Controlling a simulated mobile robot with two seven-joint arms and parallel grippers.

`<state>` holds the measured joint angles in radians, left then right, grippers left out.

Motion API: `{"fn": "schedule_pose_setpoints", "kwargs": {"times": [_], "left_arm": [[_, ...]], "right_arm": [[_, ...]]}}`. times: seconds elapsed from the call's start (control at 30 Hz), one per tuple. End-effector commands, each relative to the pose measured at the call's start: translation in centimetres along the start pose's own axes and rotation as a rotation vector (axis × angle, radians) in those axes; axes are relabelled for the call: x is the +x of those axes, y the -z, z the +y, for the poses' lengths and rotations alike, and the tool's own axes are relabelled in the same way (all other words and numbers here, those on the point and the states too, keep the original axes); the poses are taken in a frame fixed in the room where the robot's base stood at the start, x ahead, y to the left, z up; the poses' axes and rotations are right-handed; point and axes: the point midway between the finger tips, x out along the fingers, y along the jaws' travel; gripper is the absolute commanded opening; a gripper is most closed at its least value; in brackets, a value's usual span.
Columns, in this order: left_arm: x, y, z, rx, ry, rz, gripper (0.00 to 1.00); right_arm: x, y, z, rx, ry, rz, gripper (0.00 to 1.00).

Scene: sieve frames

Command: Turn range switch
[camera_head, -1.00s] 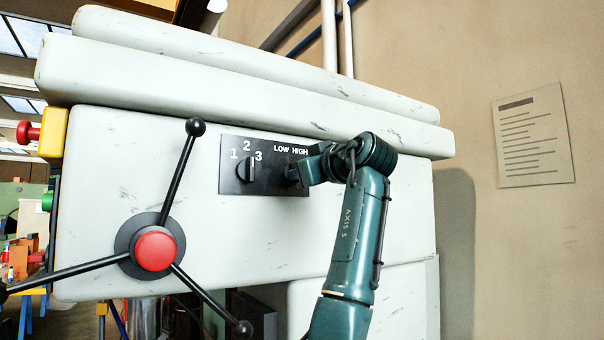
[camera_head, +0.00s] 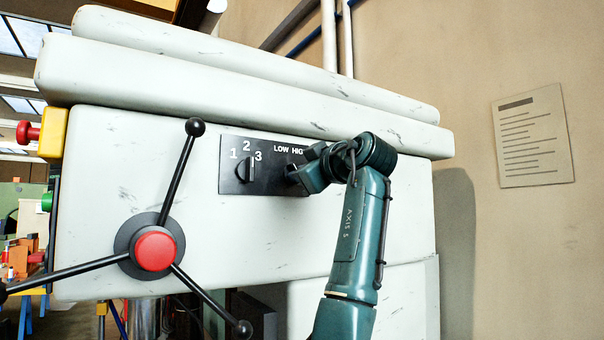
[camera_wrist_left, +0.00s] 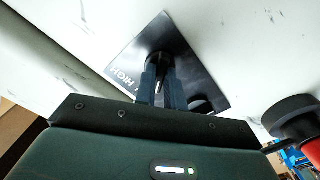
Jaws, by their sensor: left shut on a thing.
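The range switch is a black knob (camera_head: 292,173) under the LOW and HIGH labels on a black panel (camera_head: 272,183). In the head view my left gripper (camera_head: 303,176) covers most of the knob and the end of the word HIGH. In the left wrist view the two fingers of my left gripper (camera_wrist_left: 160,82) are shut on the knob (camera_wrist_left: 157,62), one on each side. The knob's exact pointing direction is hidden. My right gripper is not in view.
A second knob (camera_head: 246,171) marked 1, 2, 3 sits left on the same panel. A three-armed handle with a red hub (camera_head: 155,250) stands out at lower left. A yellow box (camera_head: 53,134) with a red button is at the far left. Pipes and a paper notice (camera_head: 533,137) are behind.

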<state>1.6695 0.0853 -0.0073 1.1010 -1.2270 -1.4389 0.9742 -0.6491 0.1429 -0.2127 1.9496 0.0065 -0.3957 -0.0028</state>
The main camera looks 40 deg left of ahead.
Motion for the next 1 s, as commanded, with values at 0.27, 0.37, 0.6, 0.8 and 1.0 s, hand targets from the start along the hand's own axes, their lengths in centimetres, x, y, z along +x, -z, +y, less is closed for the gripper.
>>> {"fn": "schedule_pose_setpoints", "kwargs": {"times": [0.27, 0.37, 0.6, 0.8, 1.0], "left_arm": [[0.0, 0.1, 0.0, -0.002, -0.001, 0.001, 0.24], [0.0, 0.1, 0.0, -0.002, -0.001, 0.001, 0.32], [-0.1, 0.0, 0.0, -0.001, 0.0, 0.0, 0.33], [-2.0, -0.2, 0.0, -0.001, -0.004, 0.0, 0.33], [-6.4, -0.2, -0.1, -0.003, -0.005, 0.0, 0.33]], "right_arm": [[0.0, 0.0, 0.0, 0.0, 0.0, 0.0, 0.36], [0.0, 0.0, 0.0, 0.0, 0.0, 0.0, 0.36], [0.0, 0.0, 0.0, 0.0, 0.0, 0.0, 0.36], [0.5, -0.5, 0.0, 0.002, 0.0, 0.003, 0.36], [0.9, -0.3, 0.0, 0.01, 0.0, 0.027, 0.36]]}}
